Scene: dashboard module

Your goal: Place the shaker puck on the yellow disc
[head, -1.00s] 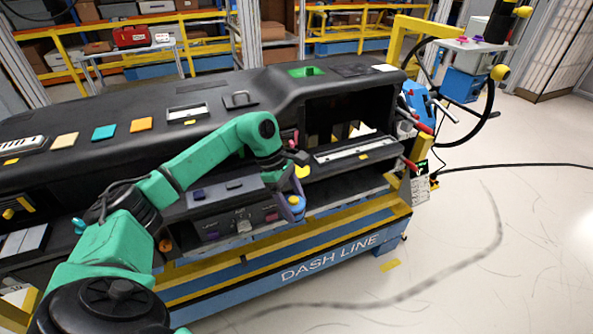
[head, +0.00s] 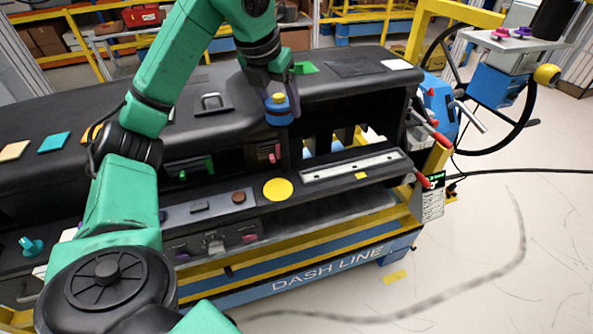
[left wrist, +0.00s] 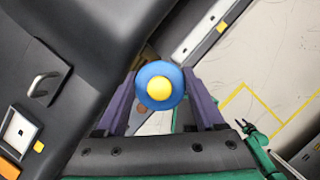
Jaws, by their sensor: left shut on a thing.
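The shaker puck, blue with a yellow knob, is held in my left gripper (head: 279,100). Its blue body (head: 279,118) shows in the head view, raised in front of the dashboard's upper edge. In the left wrist view the puck (left wrist: 160,87) sits between the two purple fingers, hiding what is straight behind it. The flat round yellow disc (head: 277,189) lies bare on the lower dashboard ledge, below the puck in the head view and apart from it. A small green arm with a dark gripper (left wrist: 246,127), seemingly my right, shows in the left wrist view; its jaw state is unclear.
The black dashboard (head: 340,95) overhangs the ledge. A brown round knob (head: 238,197) is left of the disc, and a long pale strip (head: 350,167) is right of it. The steering wheel (head: 525,110) stands at the right. Open floor (head: 460,260) lies in front at right.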

